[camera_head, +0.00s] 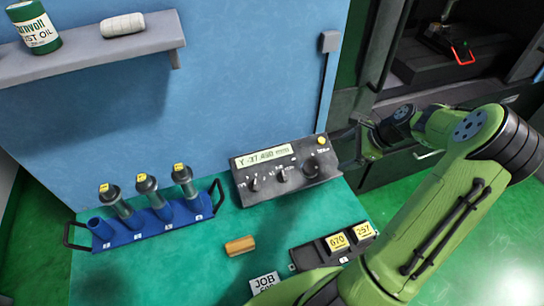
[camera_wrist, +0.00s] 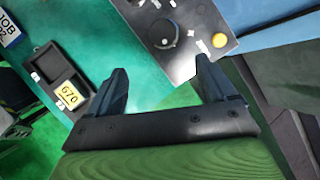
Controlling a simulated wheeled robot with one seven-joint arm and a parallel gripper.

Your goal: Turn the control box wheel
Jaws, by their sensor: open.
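The control box (camera_head: 272,187) stands on the green bench against the blue panel, with a lit readout. Its face has two smaller knobs (camera_head: 281,175) and a larger dark round wheel (camera_head: 312,168) at the right, below a yellow button (camera_head: 321,140). In the wrist view the wheel (camera_wrist: 163,34) lies ahead of my fingers, with the yellow button (camera_wrist: 219,40) to its right. My gripper (camera_wrist: 162,70) is open and empty, apart from the wheel. In the head view my gripper (camera_head: 345,145) is dark, just right of the box, its fingertips hard to make out.
A blue rack (camera_head: 150,232) with several tool holders stands at left. A yellow-brown block (camera_head: 239,246) lies in front of the box. A black tray (camera_head: 309,257) with blocks marked 670 and 257 sits near my arm. A shelf (camera_head: 95,48) hangs at upper left.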

